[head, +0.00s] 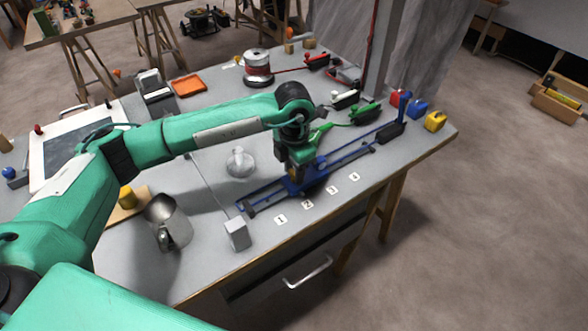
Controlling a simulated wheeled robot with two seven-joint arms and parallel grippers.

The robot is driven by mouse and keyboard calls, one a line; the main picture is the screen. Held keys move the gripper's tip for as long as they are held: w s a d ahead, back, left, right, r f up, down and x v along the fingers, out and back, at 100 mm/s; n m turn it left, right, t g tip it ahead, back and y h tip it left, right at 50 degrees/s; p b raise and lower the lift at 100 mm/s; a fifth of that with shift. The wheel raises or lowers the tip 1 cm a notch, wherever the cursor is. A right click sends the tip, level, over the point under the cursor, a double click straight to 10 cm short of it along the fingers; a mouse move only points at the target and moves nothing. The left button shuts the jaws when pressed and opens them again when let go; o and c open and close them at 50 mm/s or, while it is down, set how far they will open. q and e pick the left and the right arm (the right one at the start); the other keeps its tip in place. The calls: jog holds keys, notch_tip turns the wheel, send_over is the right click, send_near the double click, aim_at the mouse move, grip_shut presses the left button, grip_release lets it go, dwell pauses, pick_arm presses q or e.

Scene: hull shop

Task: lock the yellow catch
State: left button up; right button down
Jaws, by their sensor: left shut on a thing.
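The yellow catch (435,121) looks like a small yellow block at the right corner of the table, beside a blue one (417,109) and a red one (397,98). Whether it is locked is too small to tell. My left gripper (297,178) is far to its left, pointing down over a long blue rail (345,159). It is shut on a blue slider (291,188) on that rail; its fingertips are partly hidden. My right gripper is not in view.
Number tiles (281,219) lie along the front edge. A metal jug (166,222), a grey block (236,234) and a clear domed thing (240,162) stand to the left.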

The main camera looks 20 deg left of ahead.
pick_arm(q)
jog(key=o, duration=1)
jog(key=shift+r, duration=0.15)
notch_tip(320, 180, up, 14)
jog(key=shift+f+b, duration=0.2)
jog(key=shift+b, duration=0.45)
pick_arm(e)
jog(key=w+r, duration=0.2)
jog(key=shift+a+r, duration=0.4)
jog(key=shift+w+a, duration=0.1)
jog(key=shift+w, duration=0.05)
